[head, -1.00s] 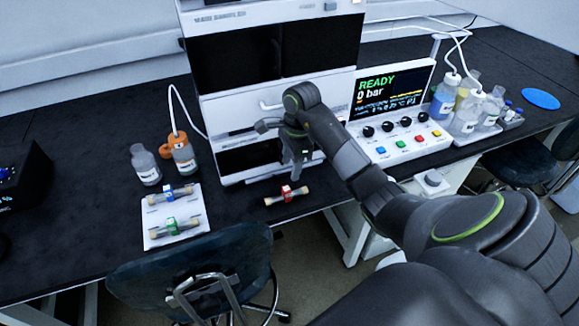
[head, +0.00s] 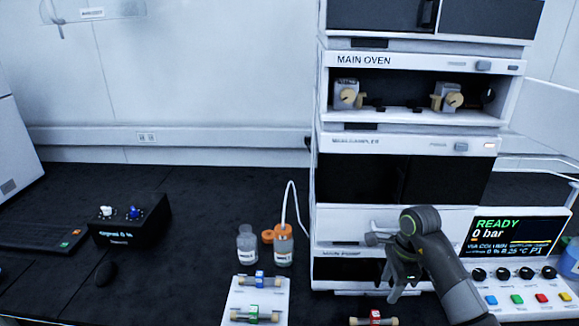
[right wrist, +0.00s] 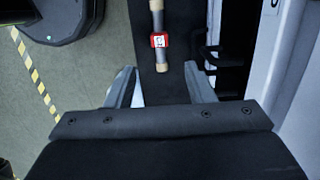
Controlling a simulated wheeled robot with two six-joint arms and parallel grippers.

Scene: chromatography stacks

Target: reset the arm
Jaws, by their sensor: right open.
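My right gripper (head: 398,288) hangs in front of the lower part of the chromatography stack (head: 333,222). It is open and empty, and in the right wrist view its fingers (right wrist: 160,82) are spread apart. A column with a red tag (head: 374,318) lies on the dark bench below the gripper. In the right wrist view the same red-tagged column (right wrist: 159,41) lies just beyond the fingertips, apart from them. My left gripper is not in view.
A white tray (head: 260,298) holds a blue-tagged column (head: 259,281) and a green-tagged column (head: 251,316). Bottles (head: 284,248) stand left of the stack. The control panel (head: 513,236) is to the right.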

